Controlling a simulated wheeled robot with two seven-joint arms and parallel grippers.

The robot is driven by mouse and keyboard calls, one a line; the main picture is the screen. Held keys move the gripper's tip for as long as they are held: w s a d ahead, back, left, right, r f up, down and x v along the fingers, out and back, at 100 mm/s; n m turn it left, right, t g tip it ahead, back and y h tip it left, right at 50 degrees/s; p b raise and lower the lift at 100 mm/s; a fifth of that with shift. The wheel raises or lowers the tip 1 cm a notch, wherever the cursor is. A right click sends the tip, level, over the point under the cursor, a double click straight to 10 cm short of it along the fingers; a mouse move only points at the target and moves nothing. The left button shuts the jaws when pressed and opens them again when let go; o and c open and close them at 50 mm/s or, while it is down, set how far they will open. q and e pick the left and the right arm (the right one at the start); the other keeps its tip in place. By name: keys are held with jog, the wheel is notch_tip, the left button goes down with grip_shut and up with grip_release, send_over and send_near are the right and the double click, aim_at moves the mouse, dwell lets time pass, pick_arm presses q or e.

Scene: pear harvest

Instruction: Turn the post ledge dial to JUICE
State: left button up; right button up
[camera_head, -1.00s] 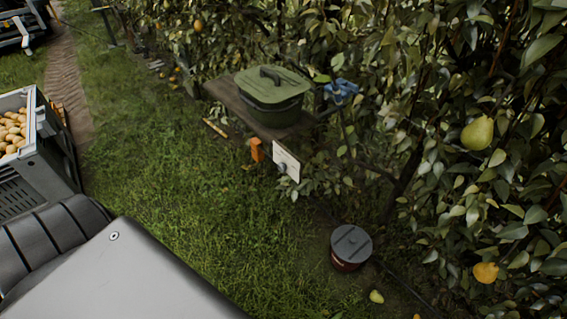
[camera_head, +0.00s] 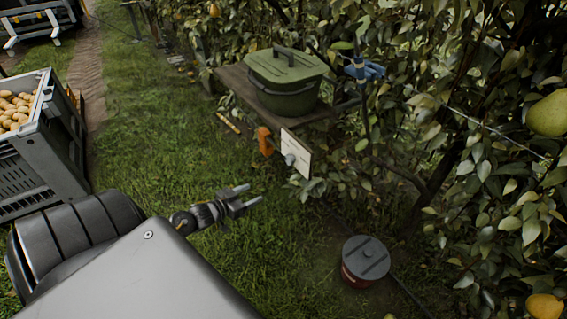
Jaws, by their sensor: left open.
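The dial (camera_head: 290,160) is a small grey knob on a pale plate (camera_head: 299,153) fixed to the front edge of the wooden ledge (camera_head: 233,78). The lettering on the plate is too small to read, so I cannot tell where the dial points. My left gripper (camera_head: 243,198) is open and empty above the grass, to the left of and lower in the picture than the dial, apart from it. My right gripper is not in view.
A green lidded pot (camera_head: 285,98) stands on the ledge, with an orange item (camera_head: 265,141) beside the plate. A lidded bucket (camera_head: 364,262) sits on the ground. A grey crate (camera_head: 50,150) of pears stands at left. Foliage with pears fills the right. Open grass lies between.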

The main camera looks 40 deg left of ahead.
aim_at(287, 161)
pick_arm(q)
notch_tip(287, 161, up, 9)
jog(key=w+d+m+t+h+b, duration=0.1)
jog(key=w+d+m+t+h, duration=0.1)
jog(key=w+h, duration=0.1)
jog(key=b+x, duration=0.1)
jog(key=x, duration=0.8)
jog(key=shift+w, duration=0.4)
jog(key=shift+w+d+f, duration=0.1)
jog(key=shift+w+d, duration=0.05)
jog(key=shift+w, duration=0.2)
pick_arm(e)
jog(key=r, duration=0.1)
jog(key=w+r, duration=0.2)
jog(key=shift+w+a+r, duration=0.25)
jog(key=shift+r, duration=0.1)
pick_arm(q)
jog(key=c, duration=1)
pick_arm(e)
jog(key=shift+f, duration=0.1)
